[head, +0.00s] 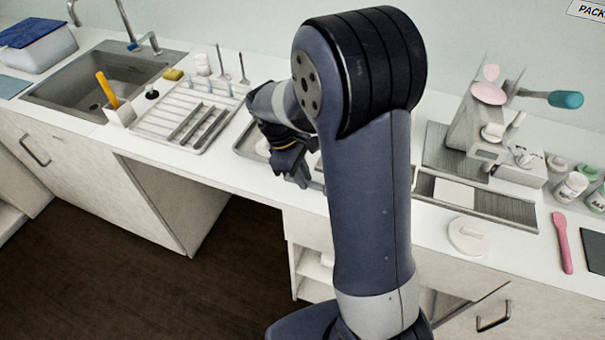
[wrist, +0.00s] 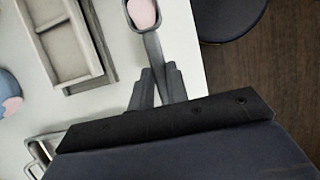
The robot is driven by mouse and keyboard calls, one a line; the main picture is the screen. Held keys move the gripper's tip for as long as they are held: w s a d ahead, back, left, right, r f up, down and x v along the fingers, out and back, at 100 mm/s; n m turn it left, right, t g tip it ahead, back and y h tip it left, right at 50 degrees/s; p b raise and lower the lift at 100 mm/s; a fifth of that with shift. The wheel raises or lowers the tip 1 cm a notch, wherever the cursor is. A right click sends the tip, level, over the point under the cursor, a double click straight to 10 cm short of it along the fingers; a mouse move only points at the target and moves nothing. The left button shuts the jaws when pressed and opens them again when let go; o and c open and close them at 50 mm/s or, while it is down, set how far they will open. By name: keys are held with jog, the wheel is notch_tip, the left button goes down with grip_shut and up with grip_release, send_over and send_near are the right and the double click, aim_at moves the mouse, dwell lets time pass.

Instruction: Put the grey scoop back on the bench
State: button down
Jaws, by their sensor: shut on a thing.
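The grey scoop (wrist: 153,48) shows in the wrist view, its bowl at the top edge with something pink in it. My gripper (wrist: 160,80) is shut on the scoop's handle. The scoop is over the white bench (wrist: 185,55), close to its front edge; I cannot tell whether it touches the top. In the head view my gripper (head: 290,168) is at the bench's front edge, left of my upright arm. The scoop cannot be made out there, as my arm and gripper cover that spot.
A metal tray (wrist: 64,42) lies left of the scoop. A drying rack (head: 160,128) and a sink (head: 70,90) are to the left. The mill (head: 480,125), a white lid-like disc (head: 467,236) and a pink spatula (head: 562,243) are to the right. Bare bench shows along the front.

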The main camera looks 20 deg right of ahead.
jog(key=shift+f, duration=0.7)
dwell(0.3)
jog(key=c, duration=1.3)
grip_release()
